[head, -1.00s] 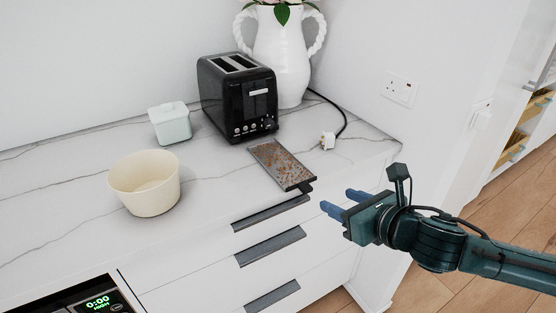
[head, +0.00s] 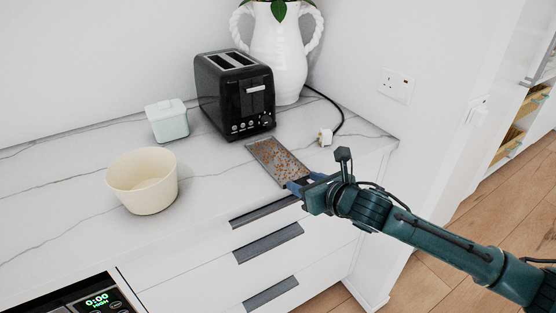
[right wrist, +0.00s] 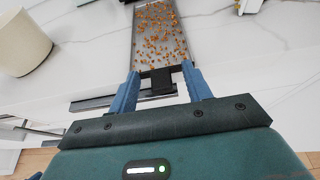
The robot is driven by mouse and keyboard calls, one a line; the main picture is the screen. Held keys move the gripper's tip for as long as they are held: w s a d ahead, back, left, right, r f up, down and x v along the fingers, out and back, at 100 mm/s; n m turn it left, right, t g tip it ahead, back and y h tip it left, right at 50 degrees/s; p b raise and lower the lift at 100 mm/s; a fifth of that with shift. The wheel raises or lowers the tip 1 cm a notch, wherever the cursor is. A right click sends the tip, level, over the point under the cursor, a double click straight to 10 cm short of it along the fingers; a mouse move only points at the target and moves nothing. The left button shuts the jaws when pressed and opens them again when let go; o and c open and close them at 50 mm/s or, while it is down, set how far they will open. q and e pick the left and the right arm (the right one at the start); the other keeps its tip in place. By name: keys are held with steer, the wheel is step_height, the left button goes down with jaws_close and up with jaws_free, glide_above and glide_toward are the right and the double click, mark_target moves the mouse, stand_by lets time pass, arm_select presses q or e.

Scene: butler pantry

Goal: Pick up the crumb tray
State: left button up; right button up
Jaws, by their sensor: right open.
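The crumb tray (head: 277,159) is a flat grey metal tray covered with brown crumbs. It lies on the counter in front of the black toaster (head: 236,95), its near end at the counter's front edge. It also shows in the right wrist view (right wrist: 160,32), with its dark handle tab (right wrist: 161,80) toward me. My right gripper (head: 296,184) is at this near end. In the right wrist view its two blue fingers (right wrist: 160,82) are open, one on each side of the handle tab, with gaps visible.
A cream bowl (head: 142,182) and a pale lidded box (head: 168,121) stand to the left on the marble counter. A white vase (head: 283,55) is behind the toaster. A plug (head: 325,137) with a black cord lies to the right. Drawers with dark handles (head: 267,244) are below the edge.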

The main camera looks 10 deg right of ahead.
steer(key=shift+c, duration=0.6)
jaws_close()
steer(key=shift+r, duration=0.1)
